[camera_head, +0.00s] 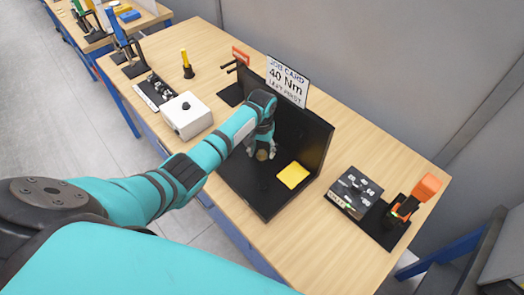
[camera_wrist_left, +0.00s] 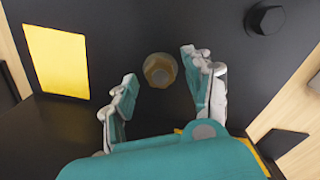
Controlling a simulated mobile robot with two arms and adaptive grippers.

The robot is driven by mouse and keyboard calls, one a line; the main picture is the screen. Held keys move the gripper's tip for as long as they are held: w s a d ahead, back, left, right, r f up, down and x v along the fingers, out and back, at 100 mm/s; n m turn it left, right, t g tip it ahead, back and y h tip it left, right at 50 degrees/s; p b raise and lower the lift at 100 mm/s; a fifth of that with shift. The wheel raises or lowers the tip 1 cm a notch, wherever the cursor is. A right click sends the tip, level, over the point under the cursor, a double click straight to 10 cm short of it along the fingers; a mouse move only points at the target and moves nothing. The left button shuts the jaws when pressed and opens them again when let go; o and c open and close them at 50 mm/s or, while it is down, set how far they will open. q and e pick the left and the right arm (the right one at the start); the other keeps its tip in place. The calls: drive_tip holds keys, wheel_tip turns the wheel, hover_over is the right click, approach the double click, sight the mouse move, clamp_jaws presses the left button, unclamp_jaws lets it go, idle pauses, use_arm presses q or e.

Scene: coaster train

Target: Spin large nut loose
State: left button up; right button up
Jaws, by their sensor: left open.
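My left gripper (camera_head: 261,150) reaches over the black fixture on the bench, its arm coming in from the left. In the left wrist view the left gripper (camera_wrist_left: 163,76) is open, with a finger on either side of a brass-coloured round nut-like piece (camera_wrist_left: 160,70). The fingers look apart from it, and I cannot tell how deep they reach around it. The brass piece (camera_head: 262,155) also shows small below the gripper in the head view. My right gripper is not in view.
A yellow square (camera_head: 293,175) lies on the black fixture (camera_head: 262,205), with its upright panel (camera_head: 308,132) behind. A "40 Nm" job card (camera_head: 287,82) stands above. A white box (camera_head: 186,115) is to the left; a dark tray (camera_head: 355,192) and orange-topped tool (camera_head: 428,187) are right.

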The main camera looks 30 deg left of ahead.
use_arm(q)
wheel_tip(320, 180, up, 11)
idle(0.3)
drive_tip(key=shift+r, duration=0.1)
wheel_tip(320, 180, up, 5)
drive_tip(key=m+b, duration=1.2)
drive_tip(key=m, duration=1.2)
hover_over(262, 152)
drive_tip(key=f+p, duration=0.1)
drive_tip(key=f, duration=0.4)
drive_tip(key=f+p, duration=0.1)
drive_tip(key=f, duration=0.5)
drive_tip(key=f+p, duration=0.2)
drive_tip(key=f, duration=0.4)
drive_tip(key=shift+a, duration=0.35)
drive_tip(key=shift+r, duration=0.1)
clamp_jaws()
